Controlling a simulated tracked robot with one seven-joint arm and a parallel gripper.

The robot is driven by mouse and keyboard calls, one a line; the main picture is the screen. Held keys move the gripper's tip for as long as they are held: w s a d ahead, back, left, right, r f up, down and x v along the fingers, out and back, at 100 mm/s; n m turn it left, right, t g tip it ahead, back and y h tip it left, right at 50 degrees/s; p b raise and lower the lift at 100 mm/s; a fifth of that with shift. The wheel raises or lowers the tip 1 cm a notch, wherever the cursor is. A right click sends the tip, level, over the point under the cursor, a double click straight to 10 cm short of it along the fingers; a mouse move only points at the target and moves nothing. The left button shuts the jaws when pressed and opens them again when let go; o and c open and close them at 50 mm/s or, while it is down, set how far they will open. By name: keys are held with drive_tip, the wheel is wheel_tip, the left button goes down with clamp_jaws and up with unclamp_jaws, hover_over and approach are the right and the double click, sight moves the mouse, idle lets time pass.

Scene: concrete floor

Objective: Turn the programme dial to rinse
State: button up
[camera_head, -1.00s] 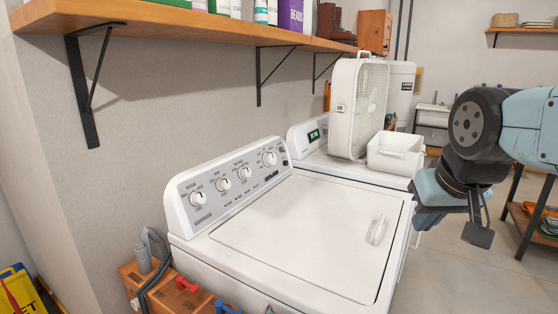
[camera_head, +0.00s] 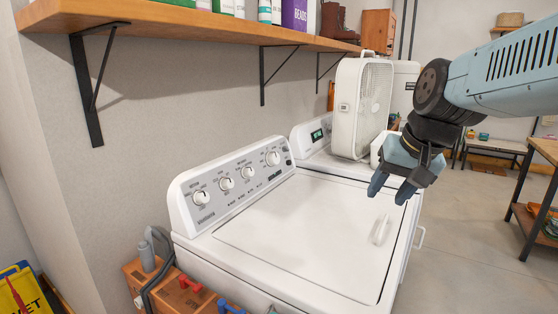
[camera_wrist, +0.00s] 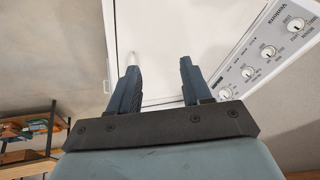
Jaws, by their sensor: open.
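A white washing machine (camera_head: 300,228) stands against the wall with a sloped grey control panel (camera_head: 232,187) along its back. Several round white dials sit on it, including a left-end dial (camera_head: 201,198) and a right-end dial (camera_head: 273,158). I cannot read their labels, so which is the programme dial is unclear. The dials also show at the right of the wrist view, with the left-end dial (camera_wrist: 297,24) in the corner and the right-end dial (camera_wrist: 225,93) nearest my fingers. My gripper (camera_head: 391,188) is open and empty, above the lid's right side, apart from the dials.
A second white machine (camera_head: 314,134) with a small display stands behind, bearing a box fan (camera_head: 361,108) and a white bin partly hidden by my gripper. A wooden shelf (camera_head: 180,28) on black brackets overhangs the panel.

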drive_tip(key=o, duration=0.6)
drive_tip(key=w+a+m+y, duration=0.1)
drive_tip(key=w+a, duration=0.1)
drive_tip(key=w, duration=0.2)
drive_tip(key=w+a+m+g+y, duration=0.1)
drive_tip(key=w+a, duration=0.1)
drive_tip(key=w, duration=0.3)
drive_tip(key=w+a+m+y, duration=0.1)
drive_tip(key=w+a, duration=0.2)
drive_tip(key=w, duration=0.2)
drive_tip(key=shift+f+y, duration=0.1)
drive_tip(key=shift+y, duration=0.3)
drive_tip(key=shift+o, duration=0.2)
drive_tip(key=m+t+y, duration=0.4)
drive_tip(key=m+y, duration=0.7)
drive_tip(key=m, duration=0.4)
approach(277, 158)
drive_tip(key=x, duration=0.9)
drive_tip(key=shift+w+a, duration=0.1)
drive_tip(key=shift+a, duration=0.3)
drive_tip(key=c, duration=1.1)
